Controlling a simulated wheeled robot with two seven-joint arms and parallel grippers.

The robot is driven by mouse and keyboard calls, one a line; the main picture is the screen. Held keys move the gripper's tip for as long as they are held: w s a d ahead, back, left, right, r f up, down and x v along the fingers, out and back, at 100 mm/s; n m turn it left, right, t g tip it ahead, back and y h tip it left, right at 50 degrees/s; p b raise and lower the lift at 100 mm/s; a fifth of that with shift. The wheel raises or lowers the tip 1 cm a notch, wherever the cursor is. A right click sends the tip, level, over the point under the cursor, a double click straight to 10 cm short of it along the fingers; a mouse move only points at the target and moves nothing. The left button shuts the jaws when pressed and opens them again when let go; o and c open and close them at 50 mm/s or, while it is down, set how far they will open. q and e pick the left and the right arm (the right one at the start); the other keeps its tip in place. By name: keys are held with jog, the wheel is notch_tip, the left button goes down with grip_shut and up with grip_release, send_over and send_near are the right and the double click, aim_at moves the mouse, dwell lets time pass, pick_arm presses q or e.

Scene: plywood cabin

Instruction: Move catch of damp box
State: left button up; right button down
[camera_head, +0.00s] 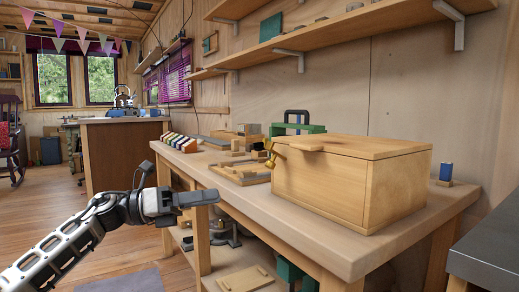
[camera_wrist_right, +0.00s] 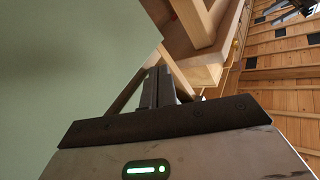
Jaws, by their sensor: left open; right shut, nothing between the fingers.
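A light wooden box (camera_head: 330,192) with a shut lid stands on the wooden workbench (camera_head: 252,207). A brass-coloured catch (camera_head: 270,153) is on its left side, near the top edge. A flat wooden tab lies at the lid's edge above it. My left gripper (camera_head: 204,198) is left of the box and below the catch, by the bench's front edge, apart from both and empty. Its opening is hard to see from this angle. My right gripper (camera_wrist_right: 157,86) shows in the right wrist view, fingers together with nothing between them. The box and catch are not recognisable there.
A row of coloured blocks (camera_head: 183,143) and wooden pieces (camera_head: 240,171) lie on the bench left of the box. A green item (camera_head: 297,129) stands behind it, and a small blue item (camera_head: 446,171) stands to its right. Wall shelves (camera_head: 350,25) hang above. A dark surface is at lower right.

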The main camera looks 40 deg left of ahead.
pick_arm(q)
jog(key=a+r+m+y, duration=0.2)
jog(key=a+r, duration=0.3)
jog(key=p, duration=0.3)
send_near(274, 157)
jog(key=x, duration=0.2)
jog(key=f+p+x, duration=0.1)
jog(key=x, duration=0.1)
jog(key=p+x, duration=0.1)
jog(key=x, duration=0.1)
jog(key=shift+w+d+f, duration=0.15)
jog(key=shift+w+f, duration=0.15)
pick_arm(e)
jog(key=f, duration=0.1)
jog(key=s+f+g+h, duration=0.1)
jog(key=d+f+g+h, duration=0.1)
jog(key=shift+s+f+n, duration=0.15)
jog(key=shift+s+n, duration=0.05)
jog(key=shift+n, duration=0.2)
